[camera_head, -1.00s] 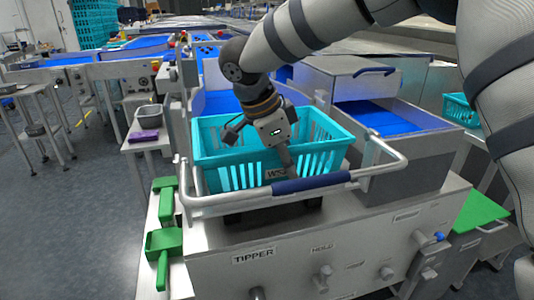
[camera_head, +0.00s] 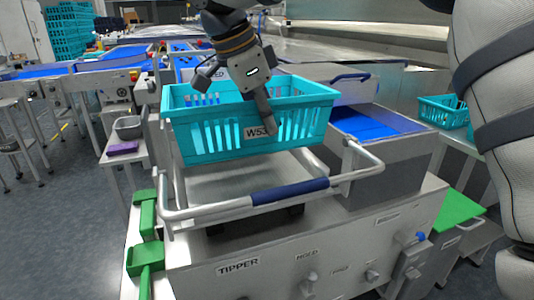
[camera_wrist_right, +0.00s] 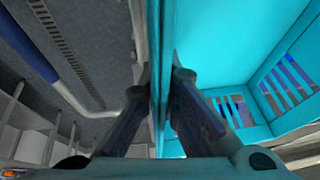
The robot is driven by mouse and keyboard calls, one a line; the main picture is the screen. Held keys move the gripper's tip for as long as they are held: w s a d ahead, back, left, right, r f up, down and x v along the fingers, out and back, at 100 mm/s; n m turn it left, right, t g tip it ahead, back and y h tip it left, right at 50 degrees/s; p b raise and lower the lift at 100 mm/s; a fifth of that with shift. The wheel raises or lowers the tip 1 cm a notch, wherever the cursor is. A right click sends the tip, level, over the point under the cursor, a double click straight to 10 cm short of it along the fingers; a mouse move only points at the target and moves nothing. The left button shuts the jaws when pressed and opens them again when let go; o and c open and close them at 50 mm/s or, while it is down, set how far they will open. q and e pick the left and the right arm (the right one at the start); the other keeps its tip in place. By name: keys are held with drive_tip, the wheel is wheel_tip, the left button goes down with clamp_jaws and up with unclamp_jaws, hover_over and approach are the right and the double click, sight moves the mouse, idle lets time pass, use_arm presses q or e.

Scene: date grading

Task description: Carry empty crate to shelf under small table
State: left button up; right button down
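The turquoise crate (camera_head: 204,142), labelled W53, is held in the air above the tipper's metal cradle (camera_head: 225,187). Its inside (camera_wrist_right: 225,45) looks empty in the right wrist view. My right gripper (camera_head: 258,100) is shut on the crate's near wall, with one finger outside and one inside; the wrist view shows the fingers (camera_wrist_right: 161,85) on both sides of that wall. A small table (camera_head: 128,158) stands at the left with a grey bowl (camera_head: 128,127) and a purple cloth (camera_head: 123,148) on top. Its lower part is partly hidden. My left gripper is not in view.
The tipper's rail with a blue grip (camera_head: 290,191) runs in front of the cradle. Green scoops (camera_head: 146,254) hang at its left side. Another turquoise crate (camera_head: 443,110) and a green board (camera_head: 455,208) are at the right. Floor (camera_head: 62,220) is open at the left.

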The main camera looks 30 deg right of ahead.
wheel_tip(320, 180, up, 14)
drive_tip(key=shift+f, duration=0.25)
idle(0.3)
